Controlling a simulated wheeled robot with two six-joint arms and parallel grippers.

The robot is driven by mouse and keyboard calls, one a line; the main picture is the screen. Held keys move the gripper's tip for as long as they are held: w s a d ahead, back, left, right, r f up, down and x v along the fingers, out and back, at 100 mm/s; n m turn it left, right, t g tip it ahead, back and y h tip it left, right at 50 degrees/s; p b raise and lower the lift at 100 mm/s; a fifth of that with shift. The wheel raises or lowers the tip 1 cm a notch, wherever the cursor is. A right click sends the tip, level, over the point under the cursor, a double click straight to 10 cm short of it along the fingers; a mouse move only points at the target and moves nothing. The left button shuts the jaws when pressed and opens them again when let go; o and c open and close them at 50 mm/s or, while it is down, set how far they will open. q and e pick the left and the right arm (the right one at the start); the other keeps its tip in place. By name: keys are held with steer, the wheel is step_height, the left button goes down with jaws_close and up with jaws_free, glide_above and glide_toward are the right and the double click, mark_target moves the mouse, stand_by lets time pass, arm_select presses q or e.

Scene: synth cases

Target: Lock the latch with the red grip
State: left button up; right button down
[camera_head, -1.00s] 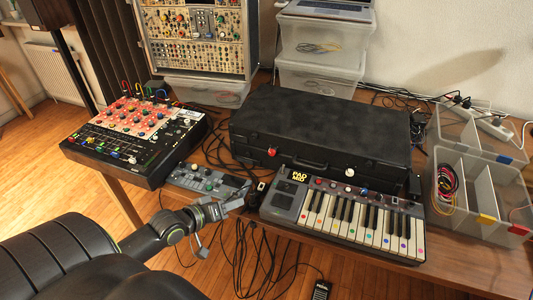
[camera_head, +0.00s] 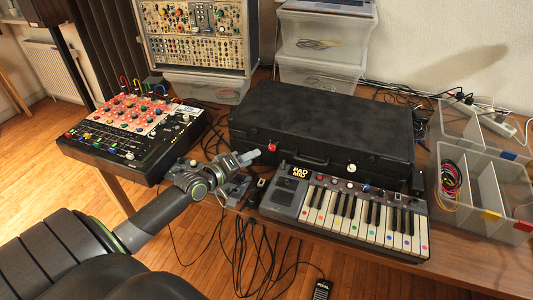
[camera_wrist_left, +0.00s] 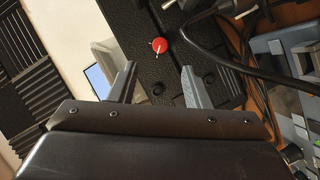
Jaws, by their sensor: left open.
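The black case (camera_head: 320,120) lies closed on the table. A latch with a red grip (camera_head: 272,146) is on the left part of its front; another latch with a whitish grip (camera_head: 351,168) is to its right. My left gripper (camera_head: 252,157) is just left of and near the red grip. In the left wrist view, the open fingers of my left gripper (camera_wrist_left: 160,82) are apart and empty, and the red grip (camera_wrist_left: 159,45) shows beyond them, between the tips. Whether they touch it cannot be told; they seem apart. My right gripper is not in view.
A keyboard (camera_head: 345,213) stands in front of the case. A small grey device (camera_head: 232,188) is under my left gripper. A red-topped mixer (camera_head: 130,135) is at the left, and clear bins (camera_head: 480,190) are at the right. Black cables hang over the front edge.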

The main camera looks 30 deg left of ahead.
mark_target(271, 149)
arm_select(q)
steer(key=b+x, duration=0.1)
steer(key=x, duration=0.7)
steer(key=shift+w+d, duration=0.1)
steer(key=shift+w, duration=0.05)
steer(key=shift+c, duration=0.3)
